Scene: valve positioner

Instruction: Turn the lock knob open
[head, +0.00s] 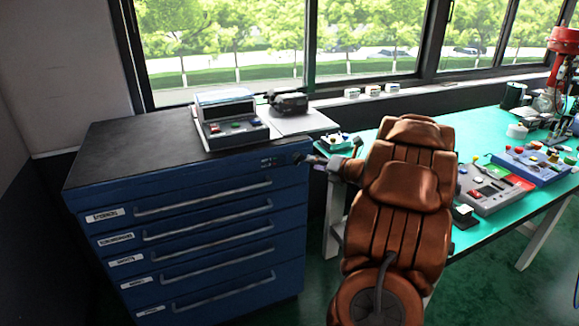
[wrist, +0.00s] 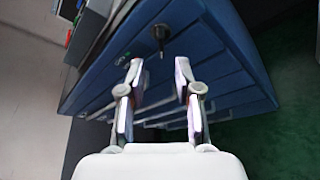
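The lock knob (wrist: 160,33) is a small black knob on the front of the blue drawer cabinet (head: 190,215). In the head view the knob (head: 299,158) is at the cabinet's upper right corner. My gripper (wrist: 159,70) is open, with its two fingers apart and nothing between them. In the wrist view the knob lies just beyond the fingertips, in line with the gap, and appears apart from both fingers. In the head view my gripper (head: 316,161) is just right of the knob, small and partly hidden by my arm.
The cabinet has several drawers with long bar handles (head: 205,203). A grey device (head: 230,120) and a black device (head: 288,102) stand on top. A green table (head: 500,215) with control boxes (head: 495,190) is at the right, partly behind my arm. Windows line the back wall.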

